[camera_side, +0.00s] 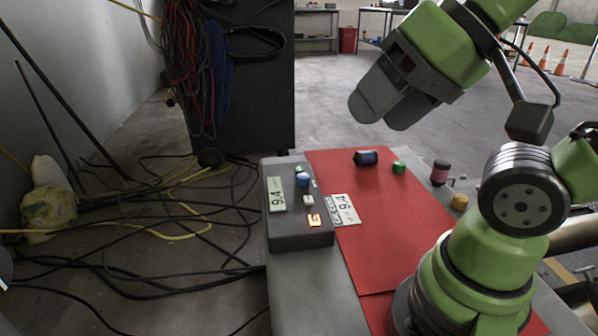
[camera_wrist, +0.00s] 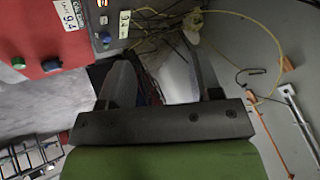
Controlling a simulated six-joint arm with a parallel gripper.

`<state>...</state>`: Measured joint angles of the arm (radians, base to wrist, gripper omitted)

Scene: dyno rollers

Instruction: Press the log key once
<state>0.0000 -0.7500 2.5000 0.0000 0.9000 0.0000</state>
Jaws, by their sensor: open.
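A grey control box (camera_side: 290,238) stands at the left of the work table in the side view. I cannot read which key is the log key. The box (camera_wrist: 90,8) also shows at the top of the wrist view, partly cut off, with the blue button (camera_wrist: 105,38). My gripper (camera_side: 383,113) is open and empty, high above the table, up and right of the box.
A white 9.4 card (camera_side: 345,208) lies on the red mat (camera_side: 375,245) beside the box. A dark blue cylinder (camera_side: 366,158), a green piece (camera_side: 398,167), a pink-and-black cylinder (camera_side: 440,172) and a yellow piece (camera_side: 459,202) stand farther right. Cables (camera_side: 150,215) cover the floor at left.

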